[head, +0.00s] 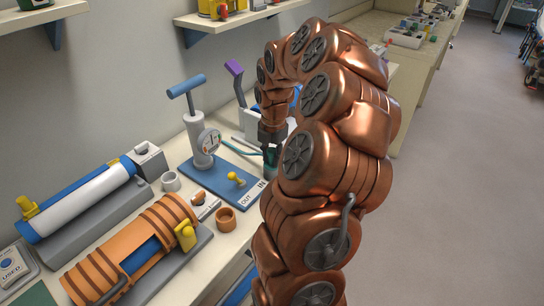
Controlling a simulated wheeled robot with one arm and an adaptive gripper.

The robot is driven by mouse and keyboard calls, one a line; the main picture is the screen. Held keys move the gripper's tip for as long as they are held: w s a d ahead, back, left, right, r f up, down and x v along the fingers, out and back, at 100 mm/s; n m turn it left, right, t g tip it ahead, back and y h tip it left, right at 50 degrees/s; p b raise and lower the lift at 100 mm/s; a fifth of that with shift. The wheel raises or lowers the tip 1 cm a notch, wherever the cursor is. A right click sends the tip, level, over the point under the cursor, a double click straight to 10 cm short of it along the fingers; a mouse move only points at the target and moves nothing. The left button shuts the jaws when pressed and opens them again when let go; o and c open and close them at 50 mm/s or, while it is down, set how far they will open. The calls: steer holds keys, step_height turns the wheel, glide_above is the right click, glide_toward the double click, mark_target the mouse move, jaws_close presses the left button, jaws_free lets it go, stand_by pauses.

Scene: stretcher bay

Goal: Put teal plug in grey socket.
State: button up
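My copper-coloured arm reaches over the bench, and my dark gripper (270,155) points down at the right edge of a blue pump board (215,180). A thin teal line (243,150) runs from near the pump's gauge to the gripper. A dark teal piece shows at the fingertips, possibly the teal plug, but it is small and partly hidden by my arm. I cannot tell whether the fingers are closed on it. A small grey ring-shaped cup (171,182), which may be the grey socket, stands left of the board and well apart from the gripper.
A grey pump (197,135) with blue handle and gauge stands on the board, marked OUT and IN. An orange cup (226,220), an orange ribbed cylinder (105,262) and a white-blue cylinder (85,203) occupy the bench front and left. A purple-topped lever (235,70) stands behind.

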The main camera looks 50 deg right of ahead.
steer(key=o, duration=0.5)
steer(key=shift+o, duration=0.2)
step_height(320, 180, up, 12)
steer(key=shift+s, duration=0.15)
steer(key=shift+a, duration=0.1)
stand_by(0.4)
steer(key=s+a+m, duration=0.3)
steer(key=a+m, duration=0.3)
steer(key=a, duration=1.5)
steer(key=s+a+f+m+g, duration=0.1)
steer(key=s+a+f+m, duration=0.2)
steer(key=s+a+m, duration=0.3)
steer(key=s+a+f+m+g, duration=0.1)
steer(key=s+a+f+m, duration=0.2)
steer(key=s, duration=0.7)
steer(key=a+m, duration=0.2)
steer(key=m, duration=0.1)
steer(key=shift+s+a, duration=0.2)
steer(key=shift+a, duration=0.15)
